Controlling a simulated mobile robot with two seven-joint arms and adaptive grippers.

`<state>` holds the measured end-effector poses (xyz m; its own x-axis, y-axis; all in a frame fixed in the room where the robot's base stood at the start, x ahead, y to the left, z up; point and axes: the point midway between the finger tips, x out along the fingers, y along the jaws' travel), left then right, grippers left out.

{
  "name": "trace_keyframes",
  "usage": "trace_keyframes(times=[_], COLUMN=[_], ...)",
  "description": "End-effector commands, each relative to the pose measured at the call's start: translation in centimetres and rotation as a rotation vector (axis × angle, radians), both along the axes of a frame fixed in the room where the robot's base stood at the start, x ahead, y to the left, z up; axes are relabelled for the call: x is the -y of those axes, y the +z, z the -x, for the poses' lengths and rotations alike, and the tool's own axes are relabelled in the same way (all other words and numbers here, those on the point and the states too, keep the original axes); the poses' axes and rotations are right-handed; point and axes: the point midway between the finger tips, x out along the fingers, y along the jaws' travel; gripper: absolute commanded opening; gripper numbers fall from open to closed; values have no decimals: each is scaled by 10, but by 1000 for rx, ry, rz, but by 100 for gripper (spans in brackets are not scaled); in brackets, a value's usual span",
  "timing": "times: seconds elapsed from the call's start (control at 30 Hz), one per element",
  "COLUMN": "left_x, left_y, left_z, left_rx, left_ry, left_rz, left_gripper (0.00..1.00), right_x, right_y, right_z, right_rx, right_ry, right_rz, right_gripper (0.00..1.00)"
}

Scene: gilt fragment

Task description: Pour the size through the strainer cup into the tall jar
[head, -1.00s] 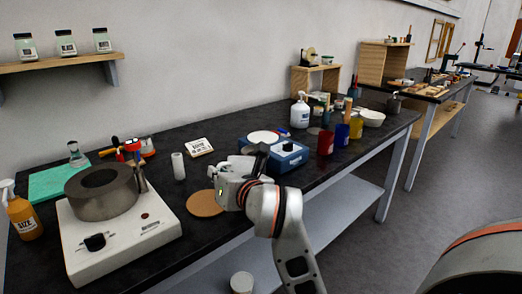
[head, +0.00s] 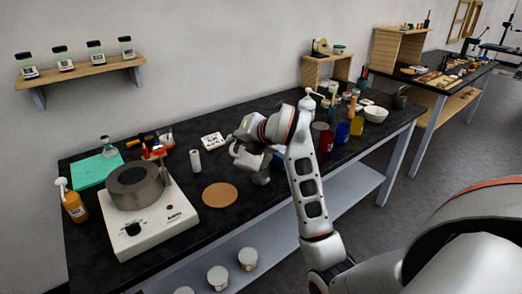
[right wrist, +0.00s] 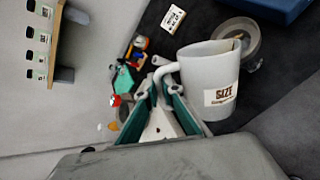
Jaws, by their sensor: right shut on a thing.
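A white jug (right wrist: 209,85) labelled SIZE is close in the right wrist view, its handle between the fingers of my right gripper (right wrist: 160,88). My right gripper (head: 245,153) is over the bench in the head view, to the right of the round cork mat, and its own wrist hides much of the jug. A grey rounded vessel (right wrist: 250,36) shows partly behind the jug; I cannot tell whether it is the strainer cup or the jar. A narrow pale cylinder (head: 195,160) stands upright on the bench, left of my gripper. My left gripper is out of view.
A white hot plate (head: 150,226) carries a grey ring-shaped pot (head: 138,187). The cork mat (head: 220,195) is bare. A blue device (right wrist: 268,8) and several coloured pots (head: 342,131) are on the right.

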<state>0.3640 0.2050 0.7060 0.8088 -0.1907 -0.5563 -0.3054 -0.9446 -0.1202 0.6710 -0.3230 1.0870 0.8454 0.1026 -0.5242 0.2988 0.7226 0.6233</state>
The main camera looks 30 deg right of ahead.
Motion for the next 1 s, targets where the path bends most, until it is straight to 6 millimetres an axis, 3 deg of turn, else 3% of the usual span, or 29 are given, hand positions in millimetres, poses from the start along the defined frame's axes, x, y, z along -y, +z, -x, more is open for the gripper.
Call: trace_keyframes(times=[0.4,1.0], left_x=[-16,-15], left_y=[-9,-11], left_z=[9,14], left_rx=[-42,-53], left_ry=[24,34], left_rz=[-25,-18], left_gripper=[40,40], right_x=[1,6], right_y=[6,14], right_z=[-4,-8], right_rx=[-43,-95], right_ry=[0,-1], right_rz=[-61,-139], right_gripper=[0,0])
